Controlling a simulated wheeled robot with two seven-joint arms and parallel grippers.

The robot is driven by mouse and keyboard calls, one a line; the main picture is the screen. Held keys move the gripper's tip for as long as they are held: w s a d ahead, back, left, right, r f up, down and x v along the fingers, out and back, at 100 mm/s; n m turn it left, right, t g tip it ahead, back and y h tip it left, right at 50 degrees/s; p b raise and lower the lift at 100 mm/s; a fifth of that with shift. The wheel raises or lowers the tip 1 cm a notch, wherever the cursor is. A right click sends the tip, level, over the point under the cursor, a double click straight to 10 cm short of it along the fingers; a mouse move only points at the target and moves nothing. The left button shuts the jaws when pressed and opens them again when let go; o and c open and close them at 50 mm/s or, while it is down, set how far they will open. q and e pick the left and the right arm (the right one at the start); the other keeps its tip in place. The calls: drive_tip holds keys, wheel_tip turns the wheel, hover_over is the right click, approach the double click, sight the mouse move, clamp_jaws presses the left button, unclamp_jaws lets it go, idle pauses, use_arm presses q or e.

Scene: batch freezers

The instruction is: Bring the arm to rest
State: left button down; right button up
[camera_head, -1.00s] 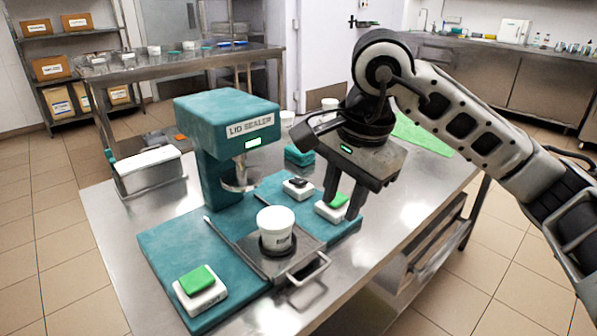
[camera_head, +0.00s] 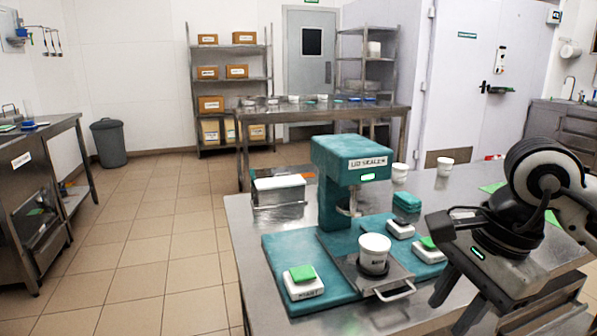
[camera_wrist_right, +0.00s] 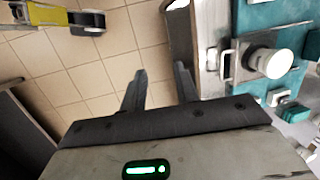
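My right gripper (camera_head: 445,318) hangs at the lower right of the head view, beside the lid sealer's right side. In the right wrist view its two fingers (camera_wrist_right: 160,72) stand apart with nothing between them, over floor tiles. The lid sealer (camera_head: 350,168) is a teal machine on a steel table. A white tub (camera_head: 374,252) stands upright on its tray (camera_head: 352,275); the tub also shows in the right wrist view (camera_wrist_right: 268,62). My left gripper is in neither view.
Two white boxes with green buttons, left (camera_head: 303,284) and right (camera_head: 428,253), sit on the teal base. White cups (camera_head: 445,166) stand behind. Floor is open left of the table (camera_head: 237,210).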

drive_tip(key=s+a+f+m+g+y, duration=0.1)
drive_tip(key=s+a+g+y, duration=0.2)
drive_tip(key=a, duration=0.4)
drive_tip(key=s+a+m+g+y, duration=0.1)
drive_tip(key=s+a+y, duration=0.2)
drive_tip(key=a+y, duration=0.25)
drive_tip(key=a+r+m+t+y+p, duration=0.1)
drive_tip(key=a+r+m+y, duration=0.5)
drive_tip(key=m+y, duration=0.4)
drive_tip(key=w+d+f+m+t+h+p, duration=0.1)
drive_tip(key=w+d+f+m+t+h, duration=0.3)
drive_tip(key=m+t, duration=0.8)
drive_tip(key=w+d+f+m+t+h, duration=0.35)
drive_tip(key=m+t, duration=0.45)
drive_tip(key=m, duration=0.8)
drive_tip(key=s+d+f+m+g+h, duration=0.2)
drive_tip(key=s+f+m+h, duration=0.3)
drive_tip(key=f+m, duration=0.3)
drive_tip(key=s+d+f+m+g+h, duration=0.3)
drive_tip(key=s+f+m+g+h, duration=0.2)
drive_tip(key=f, duration=1)
drive_tip(key=m, duration=0.3)
drive_tip(key=shift+s+f+g+p, duration=0.25)
drive_tip(key=shift+s+g+p, duration=0.05)
drive_tip(key=shift+s, duration=0.1)
